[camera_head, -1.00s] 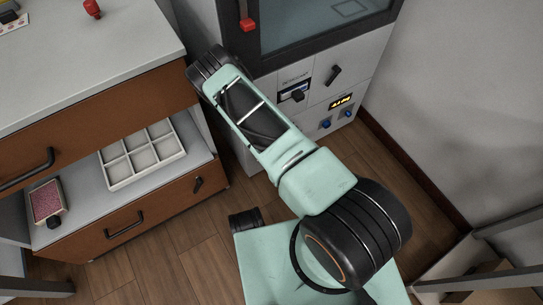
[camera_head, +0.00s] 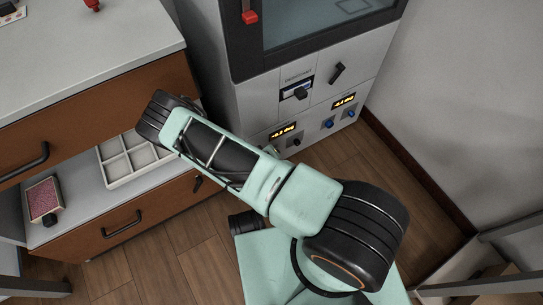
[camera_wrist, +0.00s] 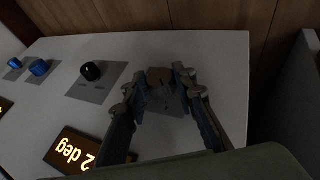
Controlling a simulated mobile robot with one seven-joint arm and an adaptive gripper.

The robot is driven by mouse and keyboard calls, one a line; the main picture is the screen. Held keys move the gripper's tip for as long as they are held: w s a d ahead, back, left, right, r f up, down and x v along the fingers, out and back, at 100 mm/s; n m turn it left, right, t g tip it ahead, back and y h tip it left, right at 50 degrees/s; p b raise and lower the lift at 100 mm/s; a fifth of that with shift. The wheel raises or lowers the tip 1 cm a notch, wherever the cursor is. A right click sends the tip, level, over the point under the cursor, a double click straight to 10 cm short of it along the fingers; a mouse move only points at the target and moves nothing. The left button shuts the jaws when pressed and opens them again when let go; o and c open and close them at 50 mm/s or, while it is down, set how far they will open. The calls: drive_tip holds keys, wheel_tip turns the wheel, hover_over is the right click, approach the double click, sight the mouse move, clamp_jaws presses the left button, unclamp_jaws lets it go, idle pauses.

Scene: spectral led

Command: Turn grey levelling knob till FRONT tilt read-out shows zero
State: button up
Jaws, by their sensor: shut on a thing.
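In the wrist view my gripper (camera_wrist: 167,88) is at the cabinet panel, its fingers closed around a small brownish-grey knob (camera_wrist: 160,76) on a grey plate. The fingers partly hide this knob, and it is not visible in the head view. A lit read-out (camera_wrist: 75,152) beside the left finger shows "2 deg" at its end; the rest is cut off or hidden. The head view shows two amber read-outs, one on the left (camera_head: 284,133) and one on the right (camera_head: 344,101). Their digits are too small to read surely, and I see no legible FRONT label.
A black knob (camera_wrist: 90,71) and two blue knobs (camera_wrist: 38,67) sit on the same panel. Higher on the cabinet are a dark handle (camera_head: 337,73) and a slot with a black knob (camera_head: 299,94). An open drawer with a white divided tray (camera_head: 130,165) stands left.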

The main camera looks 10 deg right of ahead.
drive_tip(key=o, duration=1.2)
drive_tip(key=shift+c, duration=0.2)
drive_tip(key=shift+d+r, duration=0.1)
